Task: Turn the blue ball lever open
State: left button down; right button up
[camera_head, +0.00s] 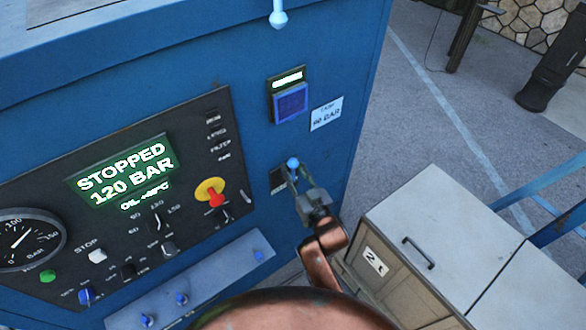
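A lever with a small blue ball (293,163) sticks out of the blue machine's front, over a small dark plate to the right of the control panel. My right gripper (299,176) is at this lever, its fingers on either side just below the ball. The fingers hide most of the lever's stem, and I cannot tell whether they press on it. My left gripper is out of view.
The black panel (100,240) has a display reading STOPPED, 120 BAR, and a red knob (215,196). A pale-blue knob (279,18) is higher up. A grey cabinet (440,225) stands close at right. Open floor lies beyond.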

grip_shut()
dwell(0.7)
